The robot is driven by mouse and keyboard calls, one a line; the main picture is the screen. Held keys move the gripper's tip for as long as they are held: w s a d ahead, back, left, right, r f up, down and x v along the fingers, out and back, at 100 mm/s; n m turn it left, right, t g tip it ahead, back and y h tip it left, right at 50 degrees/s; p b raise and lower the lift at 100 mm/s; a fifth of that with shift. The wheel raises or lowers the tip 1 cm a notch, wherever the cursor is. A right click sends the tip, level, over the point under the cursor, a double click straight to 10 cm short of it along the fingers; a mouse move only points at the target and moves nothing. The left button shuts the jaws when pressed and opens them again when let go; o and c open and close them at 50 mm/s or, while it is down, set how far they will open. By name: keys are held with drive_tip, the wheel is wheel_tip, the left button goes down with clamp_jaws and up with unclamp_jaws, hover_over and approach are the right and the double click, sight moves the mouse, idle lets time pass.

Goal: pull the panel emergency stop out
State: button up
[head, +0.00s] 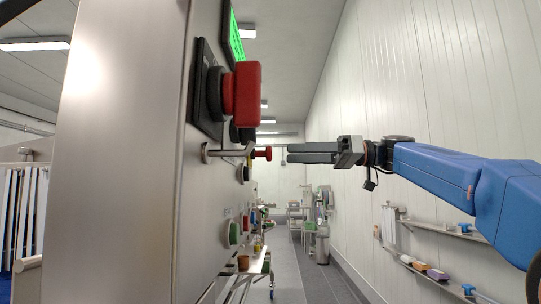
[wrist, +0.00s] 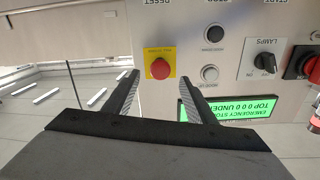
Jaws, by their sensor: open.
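The panel emergency stop is a round red mushroom button (wrist: 160,68) on a yellow square plate, seen in the wrist view just beyond and between my fingertips. In the head view its red head (head: 263,153) sticks out from the steel panel, side on. My gripper (wrist: 160,78) is open, with one dark finger on each side of the button in the picture. In the head view my gripper (head: 290,153) points left at the button, level with it, with a small gap between them. Nothing is held.
A large red rotary switch (head: 241,95) juts from the panel nearer the head camera. A lamps switch (wrist: 264,63), two round buttons and a green display (wrist: 228,109) are close by. A white wall with shelves (head: 440,228) stands right; the aisle (head: 290,280) is clear.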

sight(270, 154)
drive_tip(key=a, duration=0.7)
drive_tip(key=shift+w+a, duration=0.1)
drive_tip(key=shift+a, duration=0.2)
